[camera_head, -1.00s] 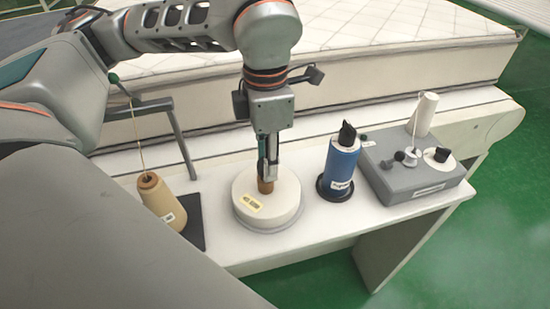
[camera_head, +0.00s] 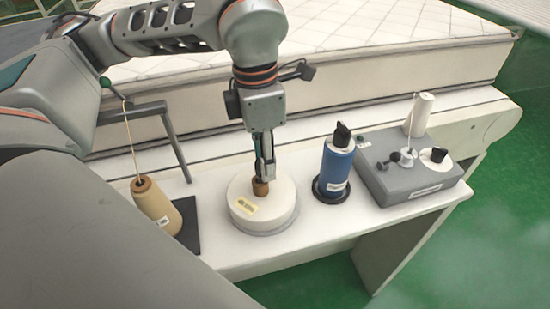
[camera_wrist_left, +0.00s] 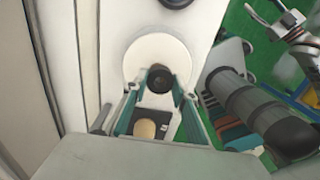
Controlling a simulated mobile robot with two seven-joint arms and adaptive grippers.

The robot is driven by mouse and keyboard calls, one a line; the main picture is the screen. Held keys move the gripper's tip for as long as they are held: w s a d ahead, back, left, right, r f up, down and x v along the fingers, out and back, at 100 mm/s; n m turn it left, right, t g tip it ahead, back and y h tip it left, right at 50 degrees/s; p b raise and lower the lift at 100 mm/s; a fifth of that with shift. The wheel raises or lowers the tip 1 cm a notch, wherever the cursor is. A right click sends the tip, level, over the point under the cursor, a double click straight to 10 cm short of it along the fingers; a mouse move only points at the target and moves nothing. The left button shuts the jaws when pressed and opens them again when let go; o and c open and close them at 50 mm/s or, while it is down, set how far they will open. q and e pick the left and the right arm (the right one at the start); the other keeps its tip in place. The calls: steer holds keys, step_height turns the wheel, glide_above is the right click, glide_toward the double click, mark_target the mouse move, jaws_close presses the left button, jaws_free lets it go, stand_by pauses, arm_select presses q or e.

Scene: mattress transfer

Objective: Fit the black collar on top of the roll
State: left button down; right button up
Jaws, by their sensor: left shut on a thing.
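My left gripper (camera_head: 264,172) points down and is shut on a brown knob-like piece (camera_head: 261,188) at the top of the white round drum (camera_head: 248,208). In the left wrist view this piece looks dark (camera_wrist_left: 158,78) between the fingertips, over the white drum (camera_wrist_left: 150,52). I cannot tell whether it is lifted off the drum. A blue roll (camera_head: 337,167) with a black top (camera_head: 342,134) stands upright to the right, with a black ring (camera_head: 322,192) around its foot.
A tan thread cone (camera_head: 158,205) leans on a dark plate (camera_head: 188,235) at the left, beside a grey bracket (camera_head: 175,140). A grey box (camera_head: 405,180) with knobs stands at the right. The mattress (camera_head: 400,60) lies behind the narrow white table (camera_head: 285,247).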

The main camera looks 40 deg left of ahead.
arm_select(q)
steer(key=shift+s+a+f, duration=0.1)
steer(key=shift+s+f, duration=0.05)
steer(key=shift+f, duration=0.4)
steer(key=shift+s+a+f, duration=0.1)
steer(key=shift+s+f, duration=0.05)
steer(key=shift+f, duration=0.4)
steer(key=shift+s+a+f, duration=0.1)
steer(key=shift+s+a, duration=0.05)
steer(key=shift+a, duration=0.35)
steer(key=shift+s+a+f, duration=0.1)
steer(key=shift+s+a, duration=0.05)
steer(key=shift+a, duration=0.3)
steer(key=shift+w+a+r, duration=0.15)
steer(key=shift+a+r, duration=0.05)
steer(key=shift+r, duration=0.2)
steer(key=shift+r+p, duration=0.25)
steer(key=shift+p, duration=0.05)
steer(key=shift+w, duration=0.1)
steer(key=c, duration=1.6)
jaws_free()
steer(key=shift+f, duration=0.1)
steer(key=shift+o, duration=0.2)
steer(key=shift+f, duration=0.1)
